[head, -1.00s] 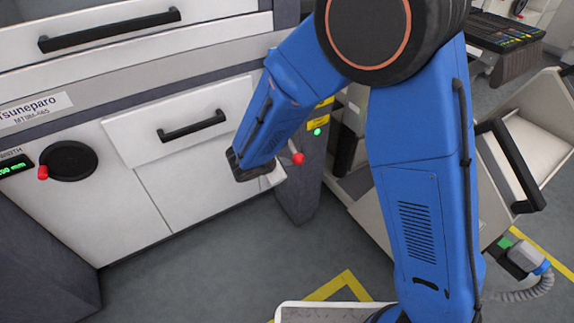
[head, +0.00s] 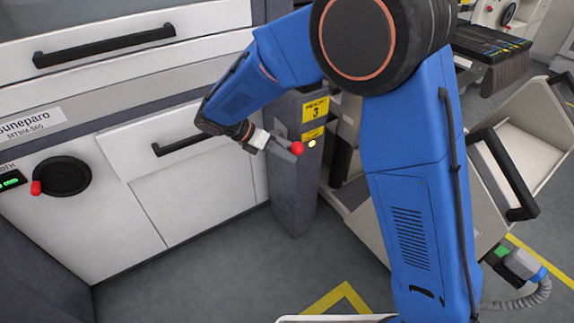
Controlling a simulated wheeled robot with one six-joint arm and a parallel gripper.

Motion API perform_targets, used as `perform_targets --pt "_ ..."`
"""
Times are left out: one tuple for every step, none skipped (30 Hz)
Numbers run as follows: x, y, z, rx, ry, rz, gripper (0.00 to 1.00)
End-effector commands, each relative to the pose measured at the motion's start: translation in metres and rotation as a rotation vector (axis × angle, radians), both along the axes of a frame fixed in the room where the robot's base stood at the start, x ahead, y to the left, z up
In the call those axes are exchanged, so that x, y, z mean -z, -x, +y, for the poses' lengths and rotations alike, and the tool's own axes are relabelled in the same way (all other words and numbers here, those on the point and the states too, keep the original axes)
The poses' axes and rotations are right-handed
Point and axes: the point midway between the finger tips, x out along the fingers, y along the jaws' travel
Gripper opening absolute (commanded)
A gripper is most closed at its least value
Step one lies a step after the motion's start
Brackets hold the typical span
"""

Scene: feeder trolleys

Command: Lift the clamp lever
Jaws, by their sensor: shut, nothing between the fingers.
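Whether the fingers touch the lever cannot be told. The lever's shaft is mostly hidden behind the fingers.
The white machine front with a drawer handle (head: 185,143) is behind my arm. A black dial with another red knob (head: 36,187) is at left. A feeder trolley with a black handle (head: 505,175) stands at right. Grey floor is clear in front.

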Motion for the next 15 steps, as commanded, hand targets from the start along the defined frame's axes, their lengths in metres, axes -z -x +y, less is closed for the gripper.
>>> perform_targets --pt "-0.007 -0.002 0.001 0.002 0.012 0.016 0.00" --pt "-0.011 -0.003 0.001 0.001 0.010 0.013 0.00" --pt "-0.016 -0.004 0.002 0.000 0.009 0.011 0.00" --pt "-0.020 -0.006 0.003 0.000 0.008 0.011 0.00" --pt "-0.023 -0.007 0.004 0.000 0.008 0.011 0.00" --pt "-0.028 -0.008 0.005 0.000 0.008 0.011 0.00" --pt "-0.031 -0.009 0.005 0.000 0.008 0.010 0.00" --pt "-0.034 -0.011 0.006 0.000 0.008 0.010 0.00" --pt "-0.038 -0.013 0.008 0.001 0.007 0.009 0.00" --pt "-0.040 -0.014 0.008 -0.001 0.008 0.009 0.00" --pt "-0.043 -0.015 0.009 -0.001 0.008 0.009 0.00" --pt "-0.046 -0.017 0.010 -0.001 0.008 0.009 0.00" --pt "-0.048 -0.018 0.011 -0.001 0.008 0.009 0.00" --pt "-0.050 -0.019 0.012 -0.001 0.008 0.009 0.00" --pt "-0.053 -0.021 0.013 0.000 0.009 0.009 0.00"
